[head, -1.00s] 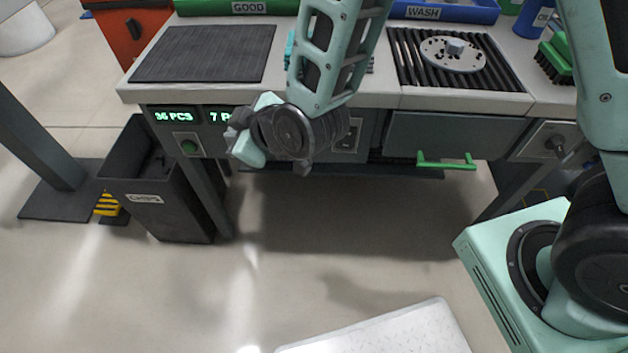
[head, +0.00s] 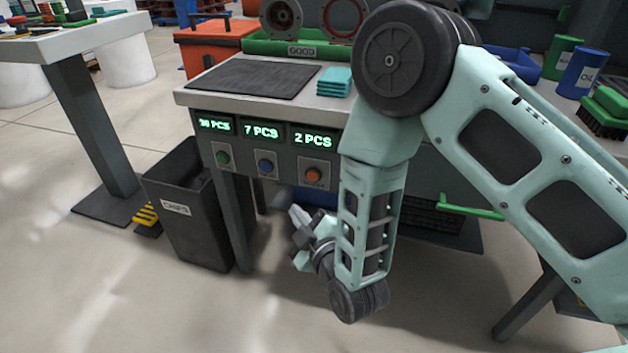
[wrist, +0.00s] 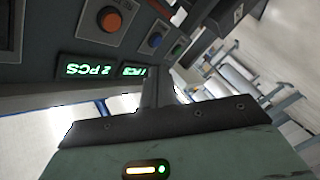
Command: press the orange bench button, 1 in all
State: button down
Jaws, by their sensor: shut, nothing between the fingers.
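The orange button (head: 313,175) sits on the bench front panel, under the "2 PCS" display (head: 313,139), right of a blue button (head: 265,165) and a green button (head: 223,157). In the wrist view the orange button (wrist: 110,18) is at the upper left, with its face unobstructed. My gripper (head: 290,212) is shut and empty, below and slightly left of the orange button in the head view, apart from it. In the wrist view the gripper (wrist: 158,75) points toward the panel, its tip below and right of the orange button.
A black chips bin (head: 212,215) stands by the left bench leg. The bench top (head: 190,93) carries a dark mat (head: 252,79) and teal cloths (head: 335,82). A green drawer handle (head: 470,207) juts out at the right. Floor is clear in front.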

send_near(307, 177)
jog(key=shift+s+a+x, duration=0.1)
jog(key=shift+a+x, duration=0.1)
jog(key=shift+x, duration=0.65)
jog(key=shift+s+a+x, duration=0.1)
jog(key=shift+a+x, duration=0.1)
jog(key=shift+x, duration=0.65)
jog(key=shift+s+a+x, duration=0.1)
jog(key=shift+a+x, duration=0.05)
jog(key=shift+x, duration=0.75)
jog(key=shift+w, duration=0.1)
jog(key=shift+w+d, duration=0.15)
jog(key=shift+w, duration=0.15)
jog(key=shift+w+d, duration=0.15)
jog(key=shift+w, duration=0.25)
dwell(0.9)
jog(key=shift+s, duration=0.1)
jog(key=shift+s+a, duration=0.3)
jog(key=shift+s, duration=0.4)
jog(key=shift+s+a, duration=0.3)
jog(key=shift+s, duration=0.5)
jog(key=shift+s+a, duration=0.25)
jog(key=shift+s, duration=0.5)
jog(key=shift+s+a, duration=0.3)
jog(key=shift+s, duration=0.5)
